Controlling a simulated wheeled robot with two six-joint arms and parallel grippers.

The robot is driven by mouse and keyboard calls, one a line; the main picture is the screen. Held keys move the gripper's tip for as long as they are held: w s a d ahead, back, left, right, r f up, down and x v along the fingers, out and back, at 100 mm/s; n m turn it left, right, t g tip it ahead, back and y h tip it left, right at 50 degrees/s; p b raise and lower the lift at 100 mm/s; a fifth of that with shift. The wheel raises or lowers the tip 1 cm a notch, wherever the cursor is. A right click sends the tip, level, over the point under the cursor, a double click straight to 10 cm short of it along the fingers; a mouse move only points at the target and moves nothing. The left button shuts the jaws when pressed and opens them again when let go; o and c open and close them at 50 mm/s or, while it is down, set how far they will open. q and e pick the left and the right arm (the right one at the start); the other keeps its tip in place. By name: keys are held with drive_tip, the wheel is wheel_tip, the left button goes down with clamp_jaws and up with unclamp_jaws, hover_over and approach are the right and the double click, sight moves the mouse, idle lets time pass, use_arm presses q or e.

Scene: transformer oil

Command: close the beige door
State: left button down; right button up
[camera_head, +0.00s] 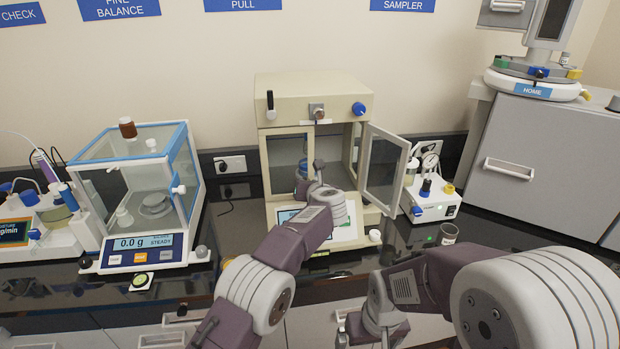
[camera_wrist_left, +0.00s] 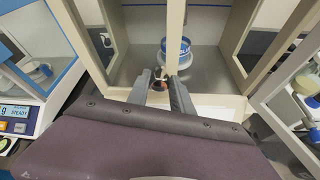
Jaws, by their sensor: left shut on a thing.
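The beige door (camera_head: 383,172) is a framed glass panel on the right side of a beige cabinet (camera_head: 310,98). It stands swung open to the right, and its edge also shows in the left wrist view (camera_wrist_left: 285,70). My left gripper (camera_head: 318,168) reaches to the cabinet's front opening, left of the open door and apart from it. In the left wrist view its fingers (camera_wrist_left: 160,84) are shut on a small dark and orange thing (camera_wrist_left: 159,85), partly hidden by them. My right gripper (camera_head: 372,332) is low at the bottom edge, its fingers unclear.
A jar with a blue band (camera_wrist_left: 176,48) stands inside the cabinet. A glass balance box (camera_head: 140,190) is at the left. A white instrument with gauges (camera_head: 430,200) and a small cup (camera_head: 448,233) stand right of the door.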

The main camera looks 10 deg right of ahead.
use_arm(q)
drive_tip(key=shift+s+d, duration=0.1)
drive_tip(key=shift+d, duration=0.2)
drive_tip(key=c, duration=1.4)
unclamp_jaws()
drive_tip(key=shift+a, duration=0.25)
drive_tip(key=shift+o, duration=1.3)
drive_tip(key=shift+a, duration=0.35)
drive_tip(key=b+v, duration=0.4)
drive_tip(key=v, duration=0.4)
drive_tip(key=shift+s+d+r, duration=0.15)
drive_tip(key=shift+s+d, duration=0.05)
drive_tip(key=shift+s, duration=0.2)
use_arm(e)
drive_tip(key=f, duration=0.4)
drive_tip(key=shift+a+f, duration=0.15)
drive_tip(key=shift+a, duration=0.15)
